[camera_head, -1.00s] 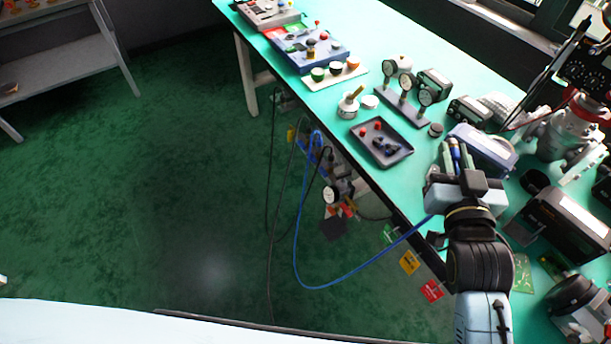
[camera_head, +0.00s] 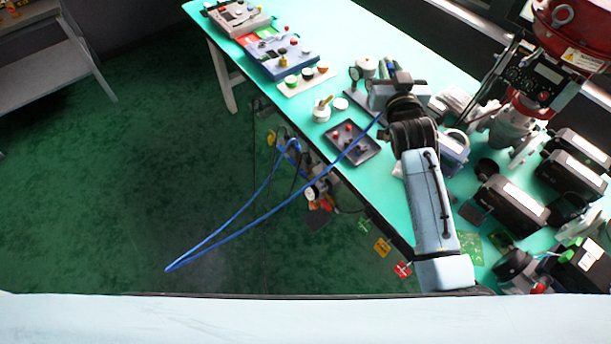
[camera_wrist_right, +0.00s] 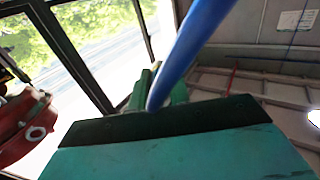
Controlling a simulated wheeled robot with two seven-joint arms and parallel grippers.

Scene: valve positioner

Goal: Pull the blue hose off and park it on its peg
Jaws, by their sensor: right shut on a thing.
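The blue hose (camera_head: 225,229) hangs in a long narrow loop off the table's left edge. One end goes to fittings (camera_head: 290,150) under the edge. The other rises across the dark tray (camera_head: 365,156) to my right gripper (camera_head: 388,80). In the right wrist view the hose (camera_wrist_right: 192,45) stands large between the finger pads of my right gripper (camera_wrist_right: 163,92), which is shut on it. I cannot make out the hose's parking peg. My left gripper is not in view.
A gauge stand (camera_head: 356,98), a brass-topped fitting (camera_head: 322,110) and a button panel (camera_head: 306,82) lie near the gripper. A red valve actuator (camera_head: 578,35) and dark boxes (camera_head: 512,207) fill the right side. The floor left of the table is clear.

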